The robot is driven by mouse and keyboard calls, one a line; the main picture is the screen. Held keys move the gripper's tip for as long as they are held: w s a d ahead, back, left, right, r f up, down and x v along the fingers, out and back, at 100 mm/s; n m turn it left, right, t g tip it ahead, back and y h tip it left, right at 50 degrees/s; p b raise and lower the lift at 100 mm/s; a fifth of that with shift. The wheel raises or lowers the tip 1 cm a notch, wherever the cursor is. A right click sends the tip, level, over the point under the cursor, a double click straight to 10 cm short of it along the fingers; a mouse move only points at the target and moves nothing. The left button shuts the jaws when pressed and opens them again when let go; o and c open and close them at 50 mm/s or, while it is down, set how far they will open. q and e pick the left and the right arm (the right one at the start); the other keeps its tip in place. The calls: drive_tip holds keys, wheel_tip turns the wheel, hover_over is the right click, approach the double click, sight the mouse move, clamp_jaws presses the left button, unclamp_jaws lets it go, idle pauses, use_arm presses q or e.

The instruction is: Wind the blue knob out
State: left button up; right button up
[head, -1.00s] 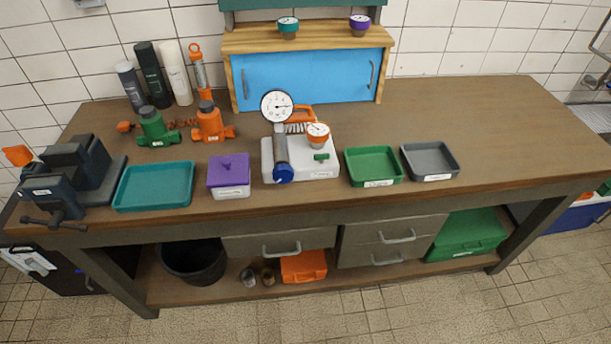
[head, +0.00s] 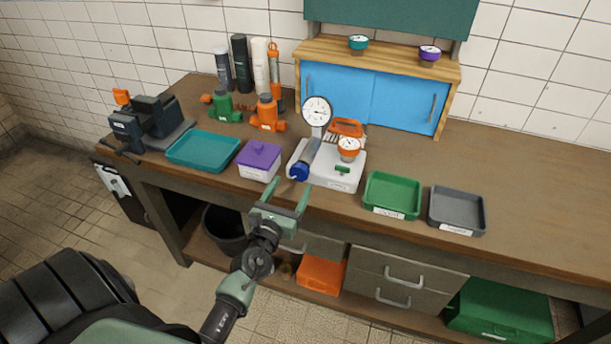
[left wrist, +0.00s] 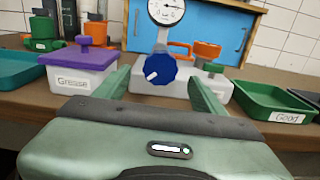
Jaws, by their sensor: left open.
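The blue knob (head: 300,172) sits on the front end of a grey cylinder on the white test unit (head: 336,180), facing the bench's front edge. In the left wrist view the blue knob (left wrist: 160,69) has a lobed rim and a white mark across its face. My left gripper (head: 288,192) is open and empty, in front of the knob and a little below it. In the left wrist view its two fingers (left wrist: 160,92) lie either side of the knob, apart from it. My right gripper is not in view.
A purple-lidded box labelled Grease (left wrist: 83,75) stands just left of the knob. A green tray labelled Good (left wrist: 266,101) is at right. A dial gauge (head: 316,112) rises behind the knob. A grey tray (head: 458,208) and teal tray (head: 203,150) lie further out.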

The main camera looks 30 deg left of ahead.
sight(298, 175)
use_arm(q)
drive_tip(key=x, duration=0.5)
drive_tip(key=shift+w, duration=0.2)
drive_tip(key=shift+w+a, duration=0.1)
drive_tip(key=shift+w, duration=0.3)
drive_tip(key=c, duration=1.4)
drive_tip(key=shift+o, duration=0.2)
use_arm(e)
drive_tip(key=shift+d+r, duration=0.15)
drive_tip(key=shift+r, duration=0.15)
